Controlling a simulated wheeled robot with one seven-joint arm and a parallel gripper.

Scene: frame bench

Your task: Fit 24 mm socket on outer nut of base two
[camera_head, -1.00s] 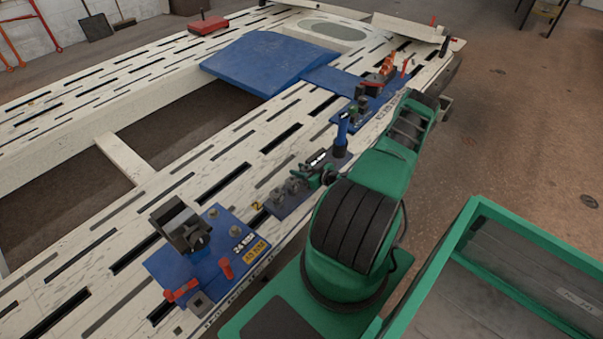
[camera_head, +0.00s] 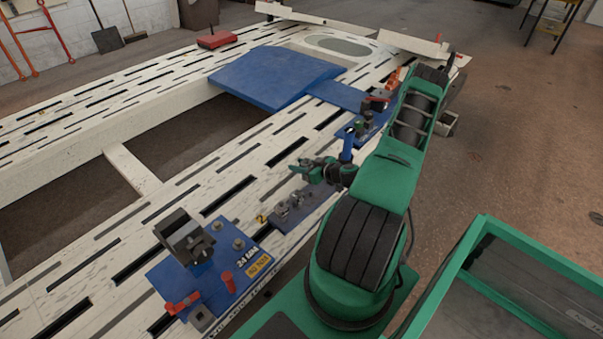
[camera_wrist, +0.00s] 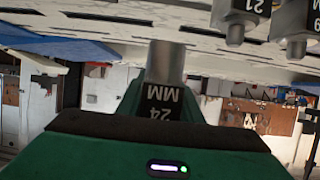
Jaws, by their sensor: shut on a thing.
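My gripper (camera_head: 312,172) is shut on the 24 mm socket, a grey cylinder (camera_wrist: 166,62) with a black "24 MM" band, seen in the wrist view. In the head view my gripper is above and beyond the small socket holder (camera_head: 312,205), and the held socket is too small to make out. The near blue base plate (camera_head: 205,262), marked "24 MM", carries a dark clamp block (camera_head: 184,237) and two grey nuts, one farther (camera_head: 217,224) and one nearer the label (camera_head: 238,243). A yellow "2" (camera_head: 262,218) lies between this plate and the holder.
Other sockets, marked 21 (camera_wrist: 240,20) and apparently 19 (camera_wrist: 299,22), show in the wrist view. A red peg (camera_head: 228,281) and red clamp handle (camera_head: 182,303) stand on the near plate. A blue upright tool (camera_head: 347,145) stands beside my gripper.

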